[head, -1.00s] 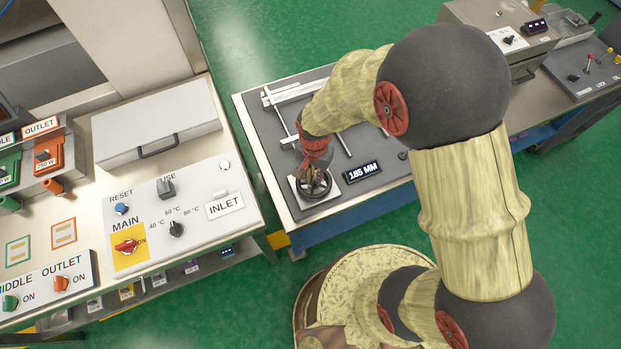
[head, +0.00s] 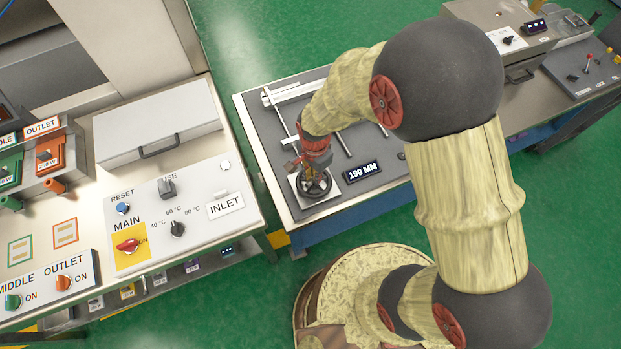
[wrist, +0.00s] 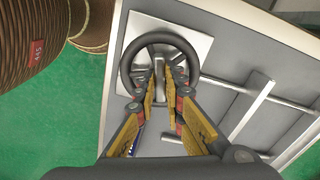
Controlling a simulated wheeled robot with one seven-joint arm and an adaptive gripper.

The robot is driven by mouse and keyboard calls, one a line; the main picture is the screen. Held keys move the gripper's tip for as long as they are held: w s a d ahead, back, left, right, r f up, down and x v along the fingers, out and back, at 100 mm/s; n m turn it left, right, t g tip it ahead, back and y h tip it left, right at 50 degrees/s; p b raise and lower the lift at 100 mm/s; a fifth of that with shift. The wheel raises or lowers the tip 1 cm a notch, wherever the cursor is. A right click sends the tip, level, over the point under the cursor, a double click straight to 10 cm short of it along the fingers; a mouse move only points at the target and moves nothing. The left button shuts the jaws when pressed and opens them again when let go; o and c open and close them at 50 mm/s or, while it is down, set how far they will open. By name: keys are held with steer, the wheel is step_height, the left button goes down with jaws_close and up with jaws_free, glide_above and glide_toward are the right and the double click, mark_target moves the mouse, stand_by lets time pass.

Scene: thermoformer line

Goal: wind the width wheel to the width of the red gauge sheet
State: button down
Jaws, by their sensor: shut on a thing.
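The width wheel (head: 326,190) is a dark handwheel on a pale square plate, at the front left of the grey-topped table. It also shows in the wrist view (wrist: 126,66). My gripper (head: 314,182) points down over the wheel. In the wrist view my gripper (wrist: 163,72) is shut on a part of the wheel between its fingertips; the exact grip spot is partly hidden by the fingers. The width display (head: 363,173) beside the wheel reads 190 MM. I cannot make out the red gauge sheet in these views.
White rails and bars (head: 300,92) lie on the table behind the wheel, partly behind my arm. A control panel (head: 190,215) with knobs and an INLET label stands at the left. Green floor (head: 262,40) is open beyond the table.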

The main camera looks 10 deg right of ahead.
steer(key=shift+m, duration=1.4)
steer(key=c, duration=1.8)
jaws_free()
steer(key=shift+r, duration=0.1)
step_height(320, 180, up, 12)
